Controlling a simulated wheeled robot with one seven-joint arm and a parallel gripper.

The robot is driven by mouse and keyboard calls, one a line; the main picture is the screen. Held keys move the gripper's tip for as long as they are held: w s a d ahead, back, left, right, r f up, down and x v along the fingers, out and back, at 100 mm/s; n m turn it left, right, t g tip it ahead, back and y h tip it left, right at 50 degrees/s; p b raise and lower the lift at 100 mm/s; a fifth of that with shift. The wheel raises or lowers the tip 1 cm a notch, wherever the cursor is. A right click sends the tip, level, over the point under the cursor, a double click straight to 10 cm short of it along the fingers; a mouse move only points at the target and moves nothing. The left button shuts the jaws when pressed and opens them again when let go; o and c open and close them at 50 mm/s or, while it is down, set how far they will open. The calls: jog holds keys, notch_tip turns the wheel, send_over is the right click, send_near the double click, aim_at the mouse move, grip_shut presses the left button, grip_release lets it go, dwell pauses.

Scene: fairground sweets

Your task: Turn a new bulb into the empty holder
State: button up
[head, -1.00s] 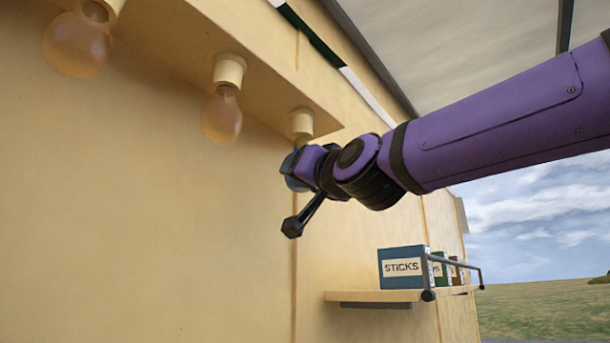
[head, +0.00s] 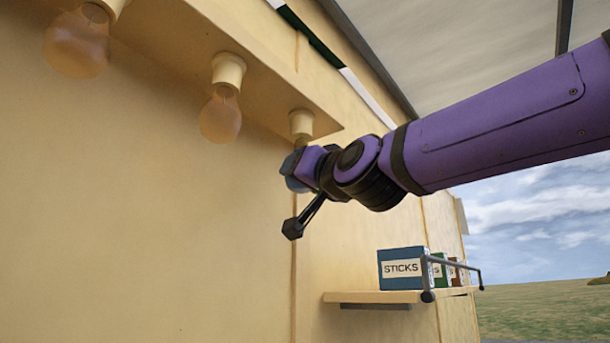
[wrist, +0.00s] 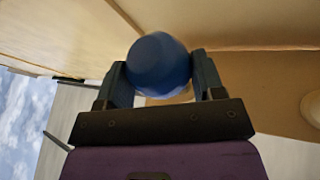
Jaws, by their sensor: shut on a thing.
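My gripper (head: 296,168) is raised to the beam, right under the third, rightmost cream holder (head: 301,122). In the wrist view my gripper (wrist: 160,82) is shut on a round blue bulb (wrist: 158,62), with one finger on each side. A cream part of the holder (wrist: 172,98) shows just behind the bulb. In the head view the fingers and wrist hide most of the bulb. The bulb's neck lies close up to the holder's mouth, but I cannot tell how deep it sits.
Two clear orange-tinted bulbs (head: 220,118) (head: 77,45) hang from the other holders to the left. A shelf (head: 375,297) with a rail holds a blue STICKS box (head: 402,268) and smaller boxes below right. The cream wall (head: 150,220) stands close behind.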

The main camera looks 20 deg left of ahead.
jog(key=shift+r, duration=1.25)
dwell(1.5)
jog(key=shift+f, duration=0.3)
dwell(1.1)
jog(key=shift+r, duration=0.35)
dwell(0.8)
jog(key=shift+m+t+h, duration=0.6)
jog(key=shift+t+h, duration=0.2)
dwell(0.4)
jog(key=shift+f, duration=0.35)
dwell(0.5)
jog(key=shift+r, duration=0.2)
dwell(0.5)
